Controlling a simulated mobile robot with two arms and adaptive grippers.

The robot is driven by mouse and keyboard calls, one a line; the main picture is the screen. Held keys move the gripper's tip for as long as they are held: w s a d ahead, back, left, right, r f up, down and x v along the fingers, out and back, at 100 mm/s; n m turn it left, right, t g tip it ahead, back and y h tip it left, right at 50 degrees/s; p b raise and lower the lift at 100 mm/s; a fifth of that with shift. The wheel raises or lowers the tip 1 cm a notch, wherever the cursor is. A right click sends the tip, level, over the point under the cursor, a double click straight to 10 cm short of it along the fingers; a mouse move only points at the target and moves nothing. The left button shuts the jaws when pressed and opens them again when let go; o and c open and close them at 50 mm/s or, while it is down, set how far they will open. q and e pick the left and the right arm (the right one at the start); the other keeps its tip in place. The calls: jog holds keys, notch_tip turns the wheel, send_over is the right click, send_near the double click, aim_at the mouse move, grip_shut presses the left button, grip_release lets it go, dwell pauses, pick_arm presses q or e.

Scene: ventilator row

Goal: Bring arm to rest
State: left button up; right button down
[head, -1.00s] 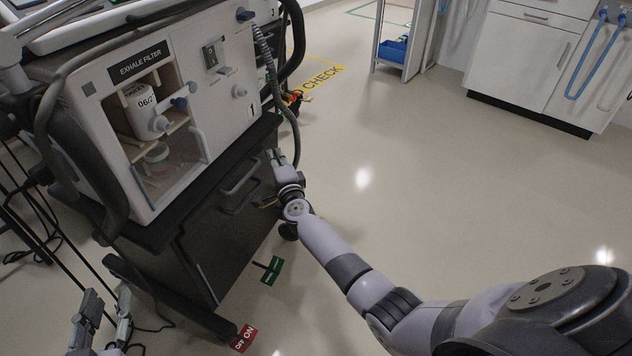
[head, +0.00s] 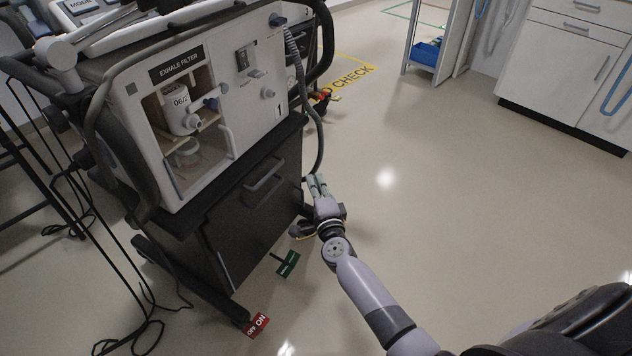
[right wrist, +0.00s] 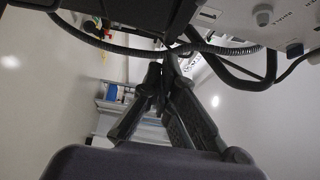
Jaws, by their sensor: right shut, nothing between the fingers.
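My right gripper (head: 318,187) is shut and empty. In the head view it is beside the right side of the ventilator cart (head: 262,235), just below the hanging grey hose (head: 318,130). I cannot tell whether it touches the cart or the hose. In the right wrist view the fingers (right wrist: 165,72) come together near the middle, with a dark hose crossing behind them. My left gripper is not in the head view now.
The ventilator (head: 225,110) has an open filter bay holding a white filter (head: 178,115). A green tag (head: 288,264) and a red on/off tag (head: 256,325) are low by the cart. Cables lie at left. White cabinets (head: 570,75) stand at the back right. The floor between is clear.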

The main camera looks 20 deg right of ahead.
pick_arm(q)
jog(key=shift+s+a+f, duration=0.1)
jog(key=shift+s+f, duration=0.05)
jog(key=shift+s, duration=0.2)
pick_arm(e)
jog(key=shift+s+a, duration=0.15)
jog(key=shift+s, duration=0.2)
